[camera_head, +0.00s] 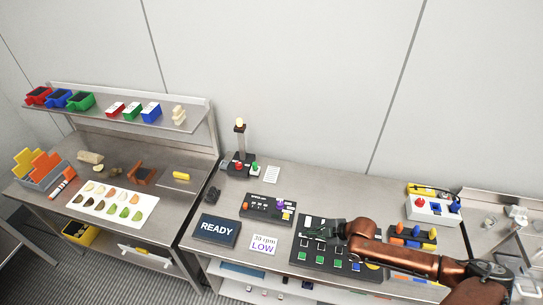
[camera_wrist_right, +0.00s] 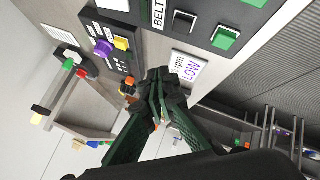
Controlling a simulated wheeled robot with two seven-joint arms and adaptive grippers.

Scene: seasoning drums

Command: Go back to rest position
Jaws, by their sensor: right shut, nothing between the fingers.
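My right arm comes in from the right in the head view. Its right gripper (camera_head: 320,231) is over the black button panel (camera_head: 299,250), which carries rows of switches and green and blue buttons. In the wrist view the right gripper (camera_wrist_right: 160,88) has its dark fingers together with nothing between them. Beyond the fingertips are the "LOW" card (camera_wrist_right: 187,66) and the smaller black panel with a purple and a yellow knob (camera_wrist_right: 104,47). The gripper hides part of the button panel. I cannot tell its exact height above the panel. My left gripper is not in view.
A "READY" display (camera_head: 217,229) and a black knob panel (camera_head: 268,208) stand left of the gripper. A lamp post (camera_head: 240,140) stands at the back. White and black button boxes (camera_head: 432,209) are at the right. A second bench (camera_head: 60,205) with a shelf is at the left.

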